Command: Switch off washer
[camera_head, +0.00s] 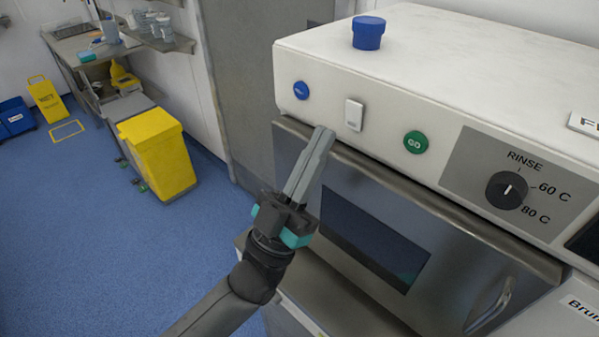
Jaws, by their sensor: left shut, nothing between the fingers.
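The washer (450,85) is a white-topped machine with a steel front on the right. Its panel carries a blue round button (301,90), a white rocker switch (353,115), a green GO button (416,142) and a black dial (507,190) beside the marks RINSE, 60 C and 80 C. My left gripper (322,139) is shut and empty. Its fingertips point up just below the panel, between the blue button and the white switch; I cannot tell whether they touch the washer. My right gripper is not in view.
A blue-lidded container (369,32) stands on the washer top. A door handle (490,306) juts out at lower right. A yellow bin (158,153), a wet-floor sign (48,98) and a bench (75,47) are at left. Blue floor between is clear.

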